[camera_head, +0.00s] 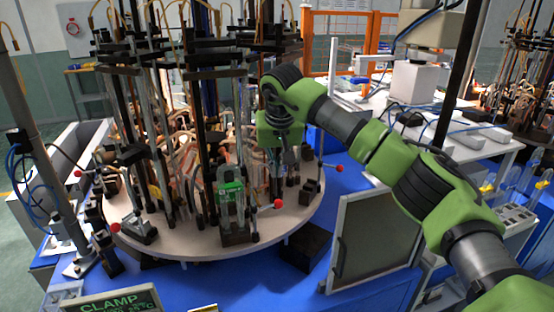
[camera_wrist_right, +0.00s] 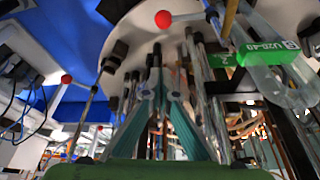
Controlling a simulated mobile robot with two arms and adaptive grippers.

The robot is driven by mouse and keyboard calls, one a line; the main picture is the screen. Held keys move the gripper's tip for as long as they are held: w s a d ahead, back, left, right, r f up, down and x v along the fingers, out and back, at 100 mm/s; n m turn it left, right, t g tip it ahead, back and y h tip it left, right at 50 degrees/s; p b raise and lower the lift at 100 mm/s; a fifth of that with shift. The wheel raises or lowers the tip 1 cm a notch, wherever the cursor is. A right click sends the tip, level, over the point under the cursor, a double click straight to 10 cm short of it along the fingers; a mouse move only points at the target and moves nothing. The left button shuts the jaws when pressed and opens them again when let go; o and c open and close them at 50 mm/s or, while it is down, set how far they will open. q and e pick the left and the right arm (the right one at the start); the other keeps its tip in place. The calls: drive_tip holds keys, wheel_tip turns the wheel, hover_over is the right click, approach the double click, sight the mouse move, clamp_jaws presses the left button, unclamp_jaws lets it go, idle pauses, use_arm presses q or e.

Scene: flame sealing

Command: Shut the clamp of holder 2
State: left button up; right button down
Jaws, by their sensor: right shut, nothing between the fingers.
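A holder with a green tag (camera_head: 232,188) and a clear glass U-tube stands at the front rim of the round white turntable (camera_head: 190,249). The tag shows in the right wrist view (camera_wrist_right: 266,53) at the upper right. A lever with a red ball (camera_head: 279,203) sticks out to its right; a red ball (camera_wrist_right: 163,18) on a rod shows beside the tag in the wrist view. I cannot tell whether the clamp is open. My right gripper (camera_head: 284,165) points down right of the tagged holder, shut and empty, apart from the ball. Its fingers (camera_wrist_right: 163,92) meet in the wrist view.
Another red-ball lever (camera_head: 340,168) juts from the turntable's right rim. Dark posts and tubes crowd the turntable behind my gripper. A framed panel (camera_head: 374,240) stands at the front right. A green screen (camera_head: 112,304) reads CLAMP.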

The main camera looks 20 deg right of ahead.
use_arm(q)
wheel_tip(320, 180, up, 3)
drive_tip(key=p, duration=0.3)
drive_tip(key=shift+d+r, duration=0.15)
drive_tip(key=shift+r, duration=0.05)
use_arm(e)
drive_tip(key=f, duration=0.1)
drive_tip(key=s+f, duration=0.1)
drive_tip(key=f, duration=0.1)
drive_tip(key=s+f, duration=0.1)
drive_tip(key=f, duration=0.1)
drive_tip(key=shift+s+a+f, duration=0.1)
drive_tip(key=shift+a+f, duration=0.05)
